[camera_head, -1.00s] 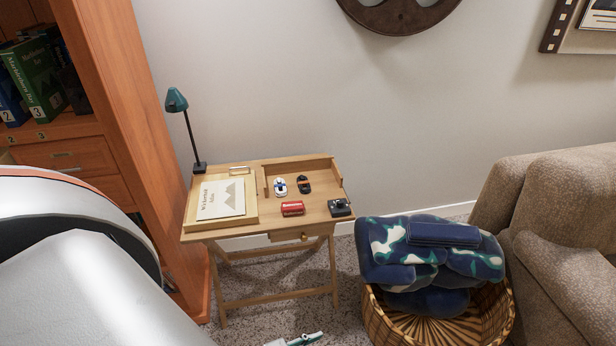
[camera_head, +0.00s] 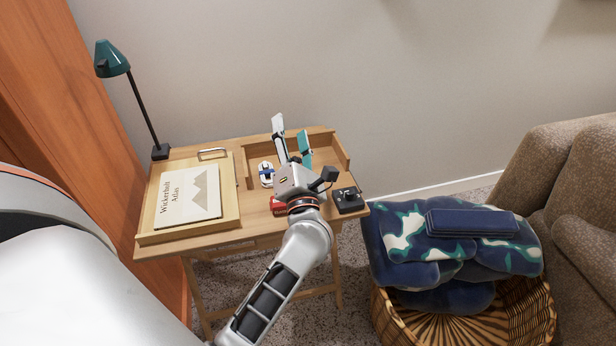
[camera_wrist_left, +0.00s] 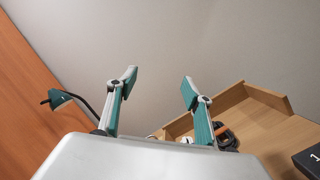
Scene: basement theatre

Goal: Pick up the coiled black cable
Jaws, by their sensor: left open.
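The coiled black cable (camera_wrist_left: 226,138) lies in the tray part of the small wooden desk, partly behind a finger in the left wrist view. In the head view my gripper covers nearly all of it. My left gripper (camera_head: 292,134) is open and empty above the desk, its fingers pointing toward the wall. In the left wrist view its two teal-tipped fingers (camera_wrist_left: 158,82) stand wide apart, with only wall between the tips. The cable is beyond the right finger. My right gripper is not in view.
On the desk (camera_head: 228,234) are a white coil with a blue band (camera_head: 266,174), a red item (camera_head: 278,205), a black box-like device (camera_head: 348,200), an atlas on a board (camera_head: 188,197) and a teal lamp (camera_head: 112,60). A blanket basket (camera_head: 400,320) and sofa (camera_head: 570,190) stand right.

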